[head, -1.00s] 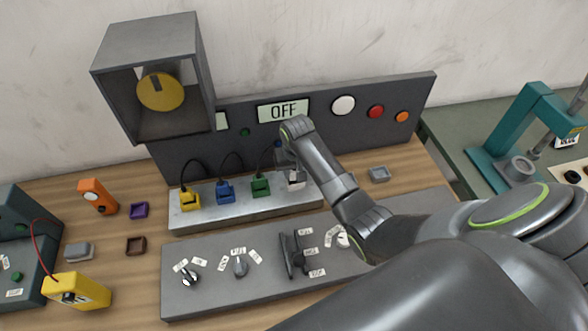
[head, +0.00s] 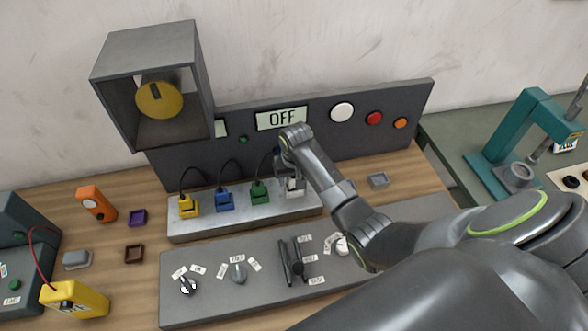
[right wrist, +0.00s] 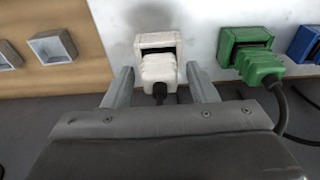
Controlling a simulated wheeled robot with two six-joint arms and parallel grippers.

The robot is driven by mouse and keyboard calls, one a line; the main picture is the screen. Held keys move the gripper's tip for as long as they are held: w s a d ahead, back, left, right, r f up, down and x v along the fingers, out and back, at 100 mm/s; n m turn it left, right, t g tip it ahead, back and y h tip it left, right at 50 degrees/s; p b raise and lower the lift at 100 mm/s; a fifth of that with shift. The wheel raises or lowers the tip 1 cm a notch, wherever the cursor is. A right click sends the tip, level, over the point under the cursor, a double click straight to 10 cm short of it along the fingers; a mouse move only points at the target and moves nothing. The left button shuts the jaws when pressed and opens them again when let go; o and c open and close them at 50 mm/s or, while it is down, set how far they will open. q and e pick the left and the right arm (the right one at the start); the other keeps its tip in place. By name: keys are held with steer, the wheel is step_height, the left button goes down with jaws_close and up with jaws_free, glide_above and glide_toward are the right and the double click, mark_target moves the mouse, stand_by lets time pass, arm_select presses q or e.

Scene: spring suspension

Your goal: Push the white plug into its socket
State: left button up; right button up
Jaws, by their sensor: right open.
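The white plug (right wrist: 159,70) sits at the mouth of its white socket (right wrist: 143,41) in the right wrist view, with a dark gap showing above it. Its dark cord hangs from its near end. My right gripper (right wrist: 160,82) is open, with one finger on each side of the plug and a visible gap on both sides. In the head view the white plug (head: 296,187) is at the right end of the grey socket strip (head: 240,222), partly hidden by my right gripper (head: 288,172). My left gripper is out of view.
Green (head: 260,191), blue (head: 225,198) and yellow (head: 188,206) plugs stand left along the strip. A dark panel (head: 350,140) with an OFF display (head: 282,118) rises behind. A control plate (head: 215,310) with knobs and a lever lies in front.

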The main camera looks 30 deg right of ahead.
step_height(320, 180, up, 12)
steer(key=s+b, duration=0.1)
steer(key=shift+s+a+f, duration=0.15)
steer(key=shift+s+a, duration=0.05)
steer(key=shift+s, duration=0.2)
steer(key=shift+f, duration=0.1)
